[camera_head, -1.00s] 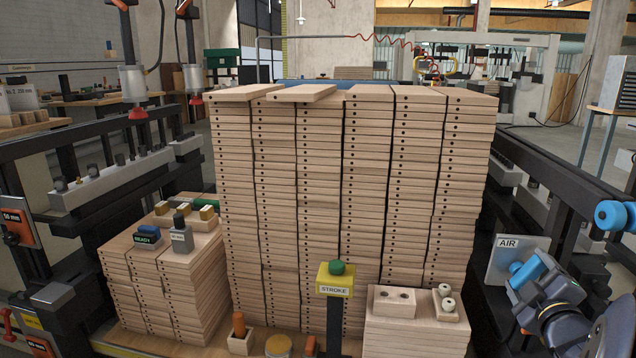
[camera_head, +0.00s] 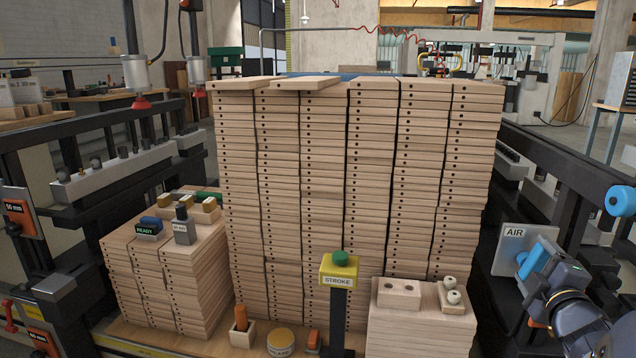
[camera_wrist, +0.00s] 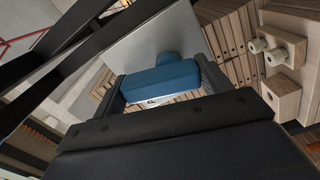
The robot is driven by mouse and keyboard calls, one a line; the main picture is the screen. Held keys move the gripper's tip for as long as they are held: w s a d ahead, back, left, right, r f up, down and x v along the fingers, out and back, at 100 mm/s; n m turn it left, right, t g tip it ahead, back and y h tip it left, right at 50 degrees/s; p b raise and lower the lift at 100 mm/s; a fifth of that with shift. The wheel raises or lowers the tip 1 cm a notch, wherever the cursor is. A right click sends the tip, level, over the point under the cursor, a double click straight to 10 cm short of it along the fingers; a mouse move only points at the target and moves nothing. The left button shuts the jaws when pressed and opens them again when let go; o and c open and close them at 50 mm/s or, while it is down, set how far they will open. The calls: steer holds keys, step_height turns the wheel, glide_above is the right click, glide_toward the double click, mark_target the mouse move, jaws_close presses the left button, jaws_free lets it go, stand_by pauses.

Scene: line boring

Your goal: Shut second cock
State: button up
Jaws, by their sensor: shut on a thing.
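A grey plate marked AIR (camera_head: 514,233) stands at the right in the head view, with a blue handle (camera_head: 530,262) in front of it. In the wrist view the blue handle (camera_wrist: 162,84) lies crosswise between my two fingers, with the grey plate (camera_wrist: 150,45) close behind it. My gripper (camera_wrist: 162,76) is shut on the blue handle. In the head view my gripper (camera_head: 545,272) reaches it from the lower right. The wrist hides part of the handle, and I cannot tell whether it has turned. No label tells which cock is the second.
Tall stacks of drilled boards (camera_head: 360,180) fill the middle. A yellow STROKE box with a green button (camera_head: 340,268) stands before them. A shorter stack with wooden blocks (camera_head: 398,293) stands between it and the plate. Dark rails (camera_head: 570,165) run along the right.

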steer(key=shift+f+n+b, duration=0.2)
steer(key=shift+n+b, duration=0.3)
steer(key=shift+b, duration=0.25)
steer(key=shift+a+r+n+b, duration=0.1)
steer(key=shift+a+n+b, duration=0.05)
steer(key=shift+n+b, duration=0.5)
steer(key=o, duration=1.1)
steer(key=shift+r, duration=0.1)
steer(key=shift+s, duration=0.1)
steer(key=shift+p+v, duration=1.3)
steer(key=shift+v, duration=4)
